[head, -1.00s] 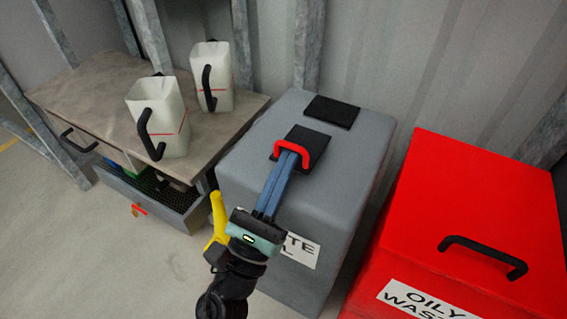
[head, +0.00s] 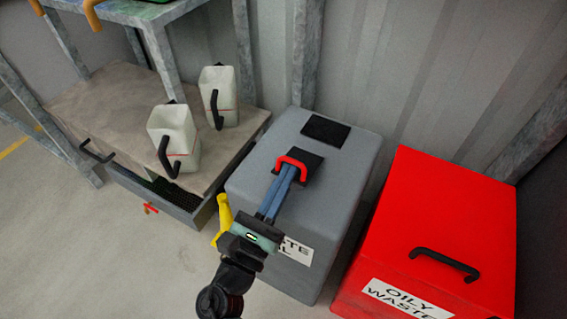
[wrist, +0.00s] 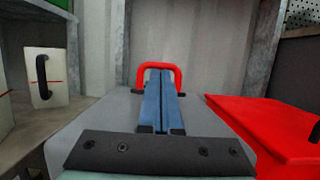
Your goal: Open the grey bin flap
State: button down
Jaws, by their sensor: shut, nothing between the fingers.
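The grey bin (head: 335,205) stands in the middle, with a partly hidden white label on its front. On its top is a dark flap panel (head: 312,158) with a red handle (head: 291,163), and the panel looks flat with the lid. My gripper (head: 286,172) has its blue fingers together, reaching over the top to the red handle. In the wrist view the closed fingers (wrist: 160,92) run to the handle arch (wrist: 160,68), overlapping its opening. I cannot tell whether they touch the bar. The fingers hide part of the panel.
A red oily waste bin (head: 445,220) with a black handle stands close on the right. On the left, a bench (head: 100,105) holds two white jugs (head: 175,140). A yellow handle (head: 223,213) sits beside the grey bin. Floor at front left is clear.

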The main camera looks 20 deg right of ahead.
jog(key=shift+w+d+r+g+y+p, duration=0.15)
jog(key=shift+r+g+y+p, duration=0.45)
jog(key=shift+p, duration=1.3)
jog(key=shift+w+d+r+y+p, duration=0.1)
jog(key=shift+d+r+y+p, duration=0.1)
jog(key=shift+r+p, duration=1.2)
jog(key=y+p, duration=0.1)
jog(key=p, duration=0.4)
jog(key=d+r+g+y+p, duration=0.1)
jog(key=p, duration=0.4)
jog(key=shift+w+g, duration=0.3)
jog(key=shift+w, duration=0.1)
jog(key=r+y+p, duration=0.1)
jog(key=p, duration=0.3)
jog(key=w+d+g+y+p, duration=0.1)
jog(key=p, duration=0.4)
jog(key=shift+w+d+r+g, duration=0.1)
jog(key=shift+d+r+g, duration=0.2)
jog(key=shift+r, duration=0.1)
jog(key=w+d+g+y+p, duration=0.1)
jog(key=p, duration=0.4)
jog(key=shift+r, duration=0.4)
jog(key=w+d+g+y+p, duration=0.1)
jog(key=w+d+y+p, duration=0.1)
jog(key=w+d+p, duration=0.2)
jog(key=shift+d+g+y, duration=0.3)
jog(key=shift+d+g, duration=0.1)
jog(key=shift+d, duration=0.3)
jog(key=shift+p, duration=0.3)
